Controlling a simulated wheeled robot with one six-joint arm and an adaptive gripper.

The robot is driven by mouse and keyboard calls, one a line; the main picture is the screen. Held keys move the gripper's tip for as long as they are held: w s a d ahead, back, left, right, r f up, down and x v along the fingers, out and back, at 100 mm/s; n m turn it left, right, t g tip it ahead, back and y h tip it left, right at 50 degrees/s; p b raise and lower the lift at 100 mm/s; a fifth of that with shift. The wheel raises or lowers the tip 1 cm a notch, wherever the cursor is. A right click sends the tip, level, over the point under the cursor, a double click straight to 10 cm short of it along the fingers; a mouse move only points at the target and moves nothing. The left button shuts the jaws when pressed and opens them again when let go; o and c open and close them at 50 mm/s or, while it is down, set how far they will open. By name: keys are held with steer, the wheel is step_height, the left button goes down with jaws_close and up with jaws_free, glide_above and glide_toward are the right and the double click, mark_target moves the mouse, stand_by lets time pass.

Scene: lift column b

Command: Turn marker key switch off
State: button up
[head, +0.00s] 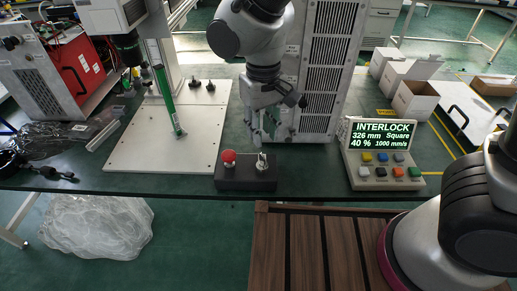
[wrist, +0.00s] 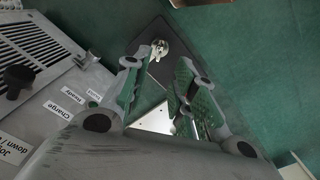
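A dark control box (head: 246,179) sits near the front edge of the green bench. On its right half is a small silver key switch (head: 262,162), and on its left half a red mushroom button (head: 229,158). In the wrist view the key switch (wrist: 160,48) shows just beyond my fingertips, on the dark box top (wrist: 180,33). My gripper (head: 268,134) points down above the key switch. In the wrist view my gripper (wrist: 157,66) is open, with nothing between its fingers. It looks apart from the key. The key's exact angle is too small to tell.
A display console (head: 380,156) reading INTERLOCK stands to the right. A grey vented cabinet (head: 325,70) is close behind my gripper. A white base plate (head: 160,140) with a column and green tube is at left. A slatted wooden surface (head: 320,245) lies in front.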

mark_target(262, 155)
step_height(262, 155, down, 8)
steer(key=shift+r, duration=0.1)
stand_by(0.4)
jaws_close()
